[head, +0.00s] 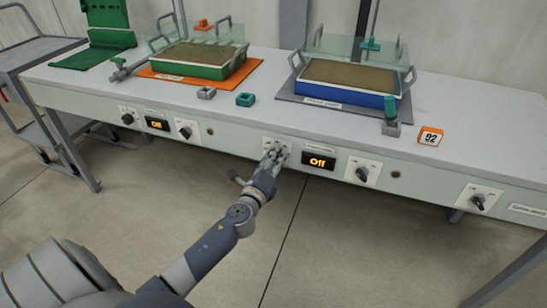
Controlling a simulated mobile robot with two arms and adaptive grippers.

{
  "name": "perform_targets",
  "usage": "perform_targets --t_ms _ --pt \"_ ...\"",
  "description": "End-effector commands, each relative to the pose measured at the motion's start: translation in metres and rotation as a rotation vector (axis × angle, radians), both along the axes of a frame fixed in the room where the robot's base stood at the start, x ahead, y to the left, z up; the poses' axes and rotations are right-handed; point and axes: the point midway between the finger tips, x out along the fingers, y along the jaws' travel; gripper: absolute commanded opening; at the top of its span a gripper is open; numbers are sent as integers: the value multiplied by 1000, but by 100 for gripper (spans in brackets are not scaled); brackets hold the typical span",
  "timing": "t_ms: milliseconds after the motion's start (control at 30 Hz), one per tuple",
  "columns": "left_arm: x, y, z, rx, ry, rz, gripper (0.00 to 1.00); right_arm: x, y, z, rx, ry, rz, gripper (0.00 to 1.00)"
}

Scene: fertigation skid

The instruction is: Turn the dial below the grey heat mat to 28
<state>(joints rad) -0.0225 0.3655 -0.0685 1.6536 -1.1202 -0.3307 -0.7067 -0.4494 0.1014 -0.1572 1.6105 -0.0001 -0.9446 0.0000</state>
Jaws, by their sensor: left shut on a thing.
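The grey heat mat (292,97) lies on the bench, under a blue tray of soil (345,93). On the bench front below it are a white dial plate (268,142), a display reading "Off" (318,161) and another black knob (361,173). My left gripper (274,153) is at the white plate left of the display, shut on the dial there. The fingers hide that dial and its pointer, so its setting cannot be read. My right gripper is not in view.
An orange mat (172,77) with a green tray (190,71) lies to the left, with its own knobs (127,118) and display (158,124) below. Another knob (478,202) is far right. The floor in front is clear.

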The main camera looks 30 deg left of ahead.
Motion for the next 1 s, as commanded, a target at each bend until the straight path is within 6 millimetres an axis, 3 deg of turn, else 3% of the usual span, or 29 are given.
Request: perform_targets --t_ms 333,900,933,1000 --pt "0 0 -1 142 35 -2 8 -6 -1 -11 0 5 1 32" --pt "0 -1 -2 167 41 -2 8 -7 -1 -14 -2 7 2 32" --pt "0 -1 -2 167 42 -2 39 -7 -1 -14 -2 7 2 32" --pt "0 0 -2 167 41 -2 52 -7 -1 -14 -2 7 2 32"
